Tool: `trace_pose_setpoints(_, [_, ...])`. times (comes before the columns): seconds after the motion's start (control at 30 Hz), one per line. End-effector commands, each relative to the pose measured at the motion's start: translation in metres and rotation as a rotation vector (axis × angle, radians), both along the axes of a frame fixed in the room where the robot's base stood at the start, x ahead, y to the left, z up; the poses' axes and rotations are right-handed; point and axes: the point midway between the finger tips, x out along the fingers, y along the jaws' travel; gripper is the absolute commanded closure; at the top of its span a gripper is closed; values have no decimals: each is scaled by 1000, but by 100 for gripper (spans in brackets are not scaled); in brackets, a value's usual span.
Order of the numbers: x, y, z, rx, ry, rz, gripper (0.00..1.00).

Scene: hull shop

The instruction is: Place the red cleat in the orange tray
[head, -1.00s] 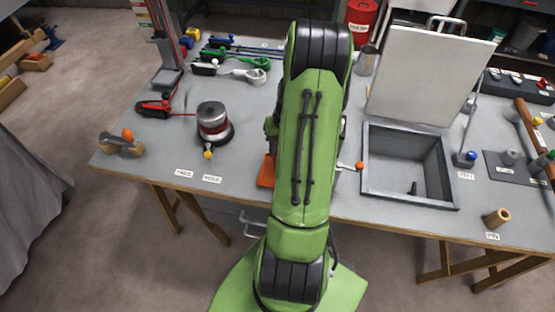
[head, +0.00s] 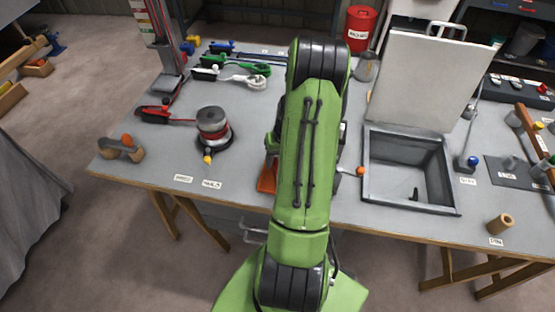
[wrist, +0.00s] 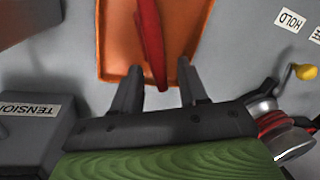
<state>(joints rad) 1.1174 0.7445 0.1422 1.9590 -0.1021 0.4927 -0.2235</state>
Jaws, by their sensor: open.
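The orange tray (wrist: 185,30) fills the top middle of the wrist view; in the head view only its left edge (head: 267,178) shows beside my arm. The red cleat (wrist: 150,40) is long and narrow and lies lengthwise over the tray in the wrist view. Its near end passes over the tray's near rim. I cannot tell whether it rests on the tray floor or on the rim. My gripper (wrist: 160,82) is open, with one finger on each side of the cleat's near end and gaps between. My arm hides the gripper and cleat in the head view.
A grey box marked TENSION (wrist: 35,130) stands close at left in the wrist view, and a spool winch with a yellow knob (wrist: 285,125) at right. An open grey bin (head: 408,165) with a raised lid is right of my arm.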

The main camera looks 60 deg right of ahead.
Motion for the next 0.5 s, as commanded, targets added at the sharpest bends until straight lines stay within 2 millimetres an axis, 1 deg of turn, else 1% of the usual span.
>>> trace_pose_setpoints(0.07, [0, 0, 5, -1, -1, 0, 57])
trace_pose_setpoints(0.17, [-2, -4, 21, -4, -2, -1, 57])
trace_pose_setpoints(0.4, [-10, -13, 87, -5, -3, -2, 57])
trace_pose_setpoints(0.5, [-13, -15, 106, -3, -1, -1, 57])
